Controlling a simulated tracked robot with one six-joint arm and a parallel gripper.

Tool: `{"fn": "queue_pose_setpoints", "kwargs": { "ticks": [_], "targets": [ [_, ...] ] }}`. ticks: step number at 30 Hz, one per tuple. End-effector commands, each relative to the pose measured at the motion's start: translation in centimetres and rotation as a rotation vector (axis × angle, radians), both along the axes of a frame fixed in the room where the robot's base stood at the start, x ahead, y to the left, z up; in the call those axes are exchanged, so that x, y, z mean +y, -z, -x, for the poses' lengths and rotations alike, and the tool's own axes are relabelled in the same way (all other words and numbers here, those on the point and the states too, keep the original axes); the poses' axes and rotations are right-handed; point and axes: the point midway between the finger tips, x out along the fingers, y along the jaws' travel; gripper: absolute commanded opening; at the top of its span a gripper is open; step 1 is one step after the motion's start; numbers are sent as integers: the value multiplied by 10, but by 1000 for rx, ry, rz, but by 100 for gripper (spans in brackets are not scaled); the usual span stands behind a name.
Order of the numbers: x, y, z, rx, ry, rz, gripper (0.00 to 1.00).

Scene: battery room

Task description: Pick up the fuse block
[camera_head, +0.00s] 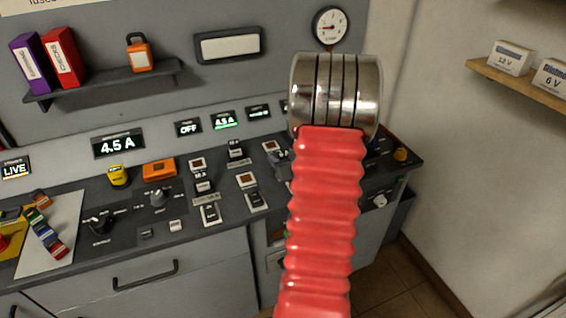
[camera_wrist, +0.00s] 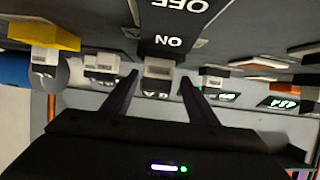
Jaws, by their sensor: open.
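In the wrist view a small block with a pale front (camera_wrist: 158,72) sits on the dark panel beside an "ON" mark. I cannot tell for sure that it is the fuse block. My gripper (camera_wrist: 159,77) is open, one dark finger on each side of this block. No firm contact shows. In the head view my red-sleeved arm hides most of my gripper and the panel behind it. Several small black-and-white blocks, such as one block (camera_head: 204,186), stand on the console there.
The console (camera_head: 190,240) carries a yellow knob (camera_head: 118,175), an orange block (camera_head: 160,169) and lit displays (camera_head: 118,143). In the wrist view a yellow piece (camera_wrist: 45,35) and other blocks (camera_wrist: 212,78) flank the fingers closely. A wooden shelf (camera_head: 520,84) is at the right.

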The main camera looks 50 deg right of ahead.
Motion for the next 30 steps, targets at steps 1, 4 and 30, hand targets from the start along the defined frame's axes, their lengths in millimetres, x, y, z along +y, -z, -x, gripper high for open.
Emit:
{"fn": "queue_pose_setpoints", "kwargs": {
  "ticks": [1,4,30],
  "targets": [
    [-3,3,-4,0,-1,-2,53],
    [-12,8,-12,0,-1,-2,53],
    [-22,16,-30,0,-1,0,48]
  ]
}}
